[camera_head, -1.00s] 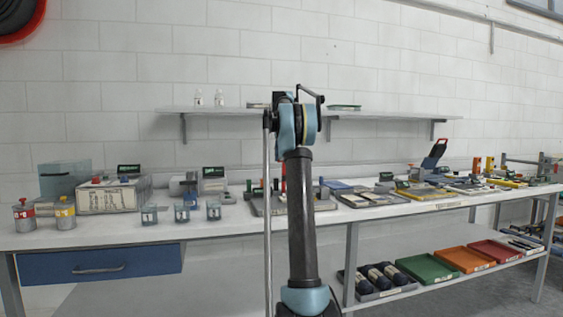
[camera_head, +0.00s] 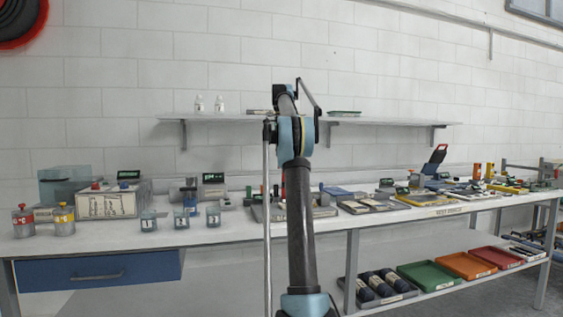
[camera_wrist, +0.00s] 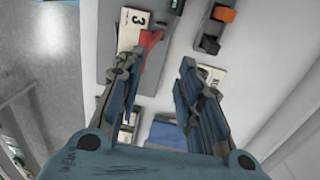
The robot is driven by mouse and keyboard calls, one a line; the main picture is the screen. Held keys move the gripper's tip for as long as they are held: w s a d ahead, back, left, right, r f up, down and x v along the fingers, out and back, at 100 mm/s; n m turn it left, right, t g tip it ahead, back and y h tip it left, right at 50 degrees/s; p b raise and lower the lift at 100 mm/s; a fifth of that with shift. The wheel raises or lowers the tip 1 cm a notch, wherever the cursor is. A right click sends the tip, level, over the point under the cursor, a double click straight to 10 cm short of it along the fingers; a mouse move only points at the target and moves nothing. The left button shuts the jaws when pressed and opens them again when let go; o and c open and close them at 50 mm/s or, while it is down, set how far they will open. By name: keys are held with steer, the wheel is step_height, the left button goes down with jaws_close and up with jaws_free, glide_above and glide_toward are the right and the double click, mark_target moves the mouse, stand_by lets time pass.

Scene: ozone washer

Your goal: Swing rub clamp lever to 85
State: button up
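A red lever-like piece (camera_wrist: 150,40) lies beside a white card marked 3 (camera_wrist: 132,28) on a grey plate in the wrist view; I cannot tell for certain that it is the rub clamp lever. My gripper (camera_wrist: 160,60) is open and empty above the bench, with its left finger close to or overlapping the red piece in the picture. I cannot tell whether they touch. In the head view my arm hides my gripper and part of the fixtures in the middle of the bench (camera_head: 110,240).
An orange block (camera_wrist: 224,14) and dark blocks sit right of the fingers in the wrist view. A blue flat piece (camera_wrist: 165,135) lies between the finger bases. In the head view a shelf (camera_head: 390,121) runs behind my arm, and small jars (camera_head: 181,219) stand on the left.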

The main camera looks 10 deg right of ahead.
steer(key=shift+r, duration=0.9)
steer(key=shift+s+a, duration=0.1)
steer(key=s+a+f+n+t, duration=0.1)
steer(key=s+a+f+n, duration=0.25)
steer(key=s, duration=0.55)
steer(key=s+a+f+n, duration=0.2)
steer(key=s+f+n, duration=0.15)
steer(key=s, duration=0.55)
steer(key=s+a+f+n+t, duration=0.1)
steer(key=s+a+f+n, duration=0.2)
steer(key=s, duration=0.6)
steer(key=s+a+f+n, duration=0.1)
steer(key=s+f+n, duration=0.3)
steer(key=s+f, duration=0.9)
steer(key=s+a+f+n+t, duration=0.1)
steer(key=s+a+f+n, duration=0.1)
steer(key=s+f, duration=1.2)
step_height(320, 180, down, 7)
steer(key=shift+r+n, duration=0.15)
steer(key=shift+n, duration=0.75)
